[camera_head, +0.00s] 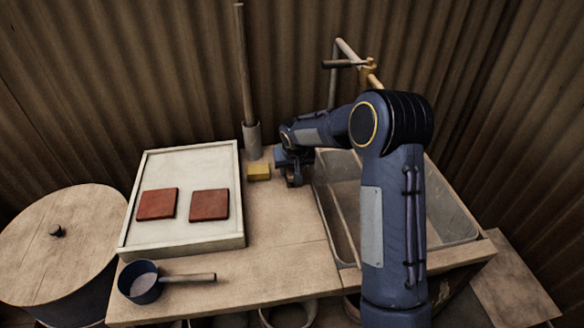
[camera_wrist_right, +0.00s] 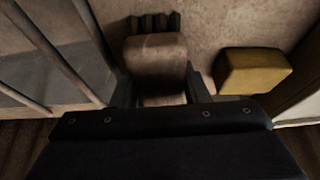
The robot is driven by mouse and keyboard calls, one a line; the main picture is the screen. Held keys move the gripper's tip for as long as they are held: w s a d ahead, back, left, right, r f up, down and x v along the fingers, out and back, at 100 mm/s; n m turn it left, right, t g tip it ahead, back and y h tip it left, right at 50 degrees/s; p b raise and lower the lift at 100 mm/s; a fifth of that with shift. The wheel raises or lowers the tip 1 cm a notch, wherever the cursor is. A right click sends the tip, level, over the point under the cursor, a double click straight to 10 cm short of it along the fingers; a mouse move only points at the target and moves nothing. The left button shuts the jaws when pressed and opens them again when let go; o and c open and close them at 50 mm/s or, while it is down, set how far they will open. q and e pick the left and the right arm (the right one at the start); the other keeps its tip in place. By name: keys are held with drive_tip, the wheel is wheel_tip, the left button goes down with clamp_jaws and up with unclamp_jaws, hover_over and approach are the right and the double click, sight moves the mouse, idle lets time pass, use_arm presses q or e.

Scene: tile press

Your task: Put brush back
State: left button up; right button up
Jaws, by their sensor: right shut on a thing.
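The brush shows in the right wrist view as a worn brown wooden block (camera_wrist_right: 155,55) with dark bristle-like tufts at its far end. My right gripper (camera_wrist_right: 160,92) is shut on its wooden part, one finger on each side. In the head view my right gripper (camera_head: 293,172) is at the back of the bench, between the yellow block (camera_head: 258,172) and the basin (camera_head: 443,205). The brush is mostly hidden by the gripper there. I cannot tell whether it touches the bench. The yellow block also shows in the wrist view (camera_wrist_right: 252,72). My left gripper is not in view.
A pale tray (camera_head: 185,233) with two red tiles (camera_head: 157,204) is on the left. A blue ladle (camera_head: 141,283) lies in front of it. A tall wooden rod (camera_head: 243,70) stands in a grey holder (camera_head: 252,140) behind. A tap (camera_head: 358,63) rises behind the basin. The middle bench is clear.

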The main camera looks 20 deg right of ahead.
drive_tip(key=shift+f+b, duration=0.2)
drive_tip(key=shift+b, duration=0.1)
drive_tip(key=o, duration=1.1)
drive_tip(key=shift+r, duration=0.1)
